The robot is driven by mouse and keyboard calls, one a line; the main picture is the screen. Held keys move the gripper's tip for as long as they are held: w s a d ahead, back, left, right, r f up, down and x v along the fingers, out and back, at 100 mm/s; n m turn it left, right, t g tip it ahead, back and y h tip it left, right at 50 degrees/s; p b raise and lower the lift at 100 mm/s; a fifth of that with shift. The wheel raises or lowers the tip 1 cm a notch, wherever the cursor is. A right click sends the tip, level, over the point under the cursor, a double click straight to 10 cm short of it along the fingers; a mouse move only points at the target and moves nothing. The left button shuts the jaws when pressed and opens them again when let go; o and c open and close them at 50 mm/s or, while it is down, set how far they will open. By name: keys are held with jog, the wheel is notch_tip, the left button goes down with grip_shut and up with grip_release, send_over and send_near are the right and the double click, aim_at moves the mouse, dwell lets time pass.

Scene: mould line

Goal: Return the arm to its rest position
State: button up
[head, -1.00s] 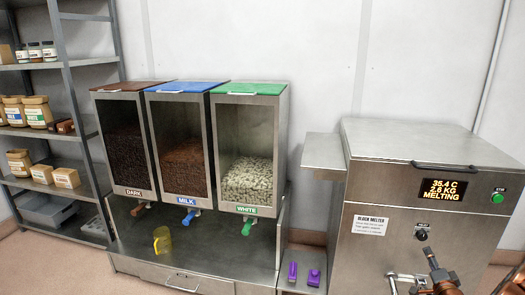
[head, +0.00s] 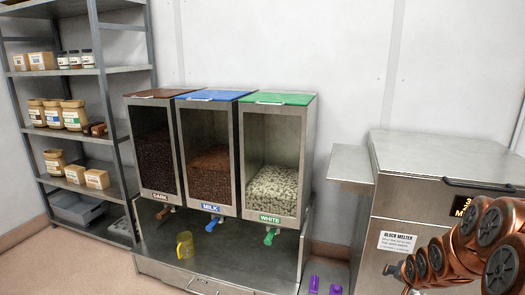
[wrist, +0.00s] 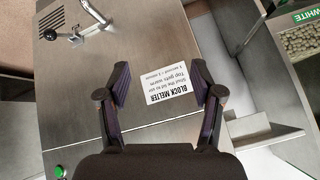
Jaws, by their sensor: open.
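My gripper (wrist: 161,85) shows in the wrist view with its two dark fingers spread apart and nothing between them. It faces the steel front of the block melter (wrist: 75,110), with the melter's white label (wrist: 167,83) visible beyond and between the fingers. In the head view my arm's copper-coloured links fill the lower right, in front of the block melter (head: 420,160). The gripper itself cannot be made out there. The arm covers part of the melter's front and most of its display.
Three chocolate dispensers, dark (head: 155,155), milk (head: 207,160) and white (head: 272,165), stand left of the melter. A yellow jug (head: 185,245) stands under them. Two purple items (head: 314,284) lie low beside the melter. A shelf rack (head: 110,100) with jars and boxes is at the left.

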jog(key=s+a+r+n+g+y, duration=0.1)
jog(key=s+a+r+n+g, duration=0.15)
jog(key=s+a, duration=0.8)
jog(key=s+a+r+n+g, duration=0.2)
jog(key=s+a+r+g, duration=0.25)
jog(key=s, duration=1.05)
jog(key=s+a+r+n+g+y, duration=0.1)
jog(key=s+a+r+n+g, duration=0.2)
jog(key=s+a, duration=0.8)
notch_tip(320, 180, up, 20)
jog(key=s+d+p, duration=0.1)
jog(key=d+p, duration=0.1)
jog(key=p, duration=1.7)
jog(key=shift+s+d+t, duration=0.25)
jog(key=shift+s+t, duration=0.05)
jog(key=shift+s, duration=0.1)
